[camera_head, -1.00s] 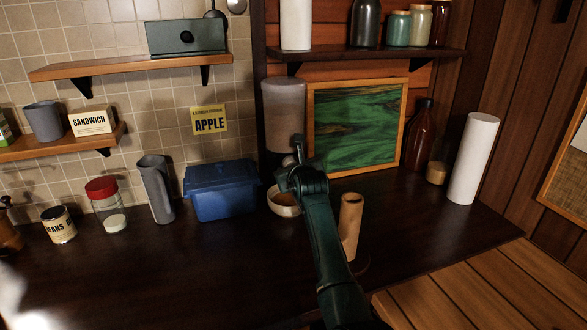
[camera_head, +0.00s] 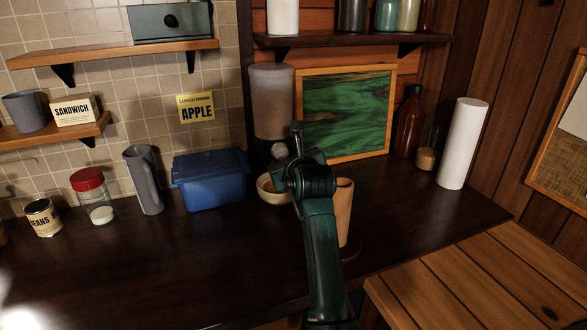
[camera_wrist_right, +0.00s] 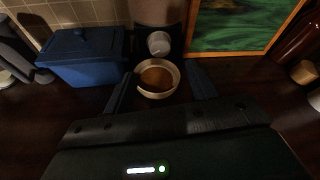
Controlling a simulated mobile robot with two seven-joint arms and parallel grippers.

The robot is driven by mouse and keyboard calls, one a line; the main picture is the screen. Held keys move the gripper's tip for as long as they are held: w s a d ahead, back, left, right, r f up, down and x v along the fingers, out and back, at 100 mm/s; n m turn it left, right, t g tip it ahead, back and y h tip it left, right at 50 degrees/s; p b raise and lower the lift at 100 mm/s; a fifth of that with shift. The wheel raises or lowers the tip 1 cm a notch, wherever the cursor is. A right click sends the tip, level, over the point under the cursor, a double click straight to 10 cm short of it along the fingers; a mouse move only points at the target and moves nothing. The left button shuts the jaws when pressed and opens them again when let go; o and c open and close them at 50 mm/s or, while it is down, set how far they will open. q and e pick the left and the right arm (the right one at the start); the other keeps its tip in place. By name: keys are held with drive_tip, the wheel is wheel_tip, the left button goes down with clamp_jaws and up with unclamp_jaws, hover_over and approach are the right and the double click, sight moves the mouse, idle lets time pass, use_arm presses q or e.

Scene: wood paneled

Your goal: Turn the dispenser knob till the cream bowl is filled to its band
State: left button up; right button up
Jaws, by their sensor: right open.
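The dispenser (camera_head: 271,105) is a tall, cloudy grey-brown container at the back of the counter. Its round grey knob (camera_wrist_right: 159,43) faces me low on its front and also shows in the head view (camera_head: 279,150). The cream bowl (camera_head: 266,192) sits below the knob, partly behind my gripper. In the right wrist view the bowl (camera_wrist_right: 174,91) holds orange-brown contents; I cannot make out a band or the exact level. My right gripper (camera_wrist_right: 163,84) is open and empty, its fingers apart on either side of the bowl in that view, short of the knob. My left gripper is out of view.
A blue lidded box (camera_head: 210,182) stands left of the bowl. A tan cylinder (camera_head: 344,205) stands right, close by my right arm. A green framed picture (camera_head: 345,112) leans behind. The counter's front left (camera_head: 130,265) is clear.

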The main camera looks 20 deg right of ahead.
drive_tip(key=shift+b+v, duration=0.3)
drive_tip(key=shift+v, duration=1.75)
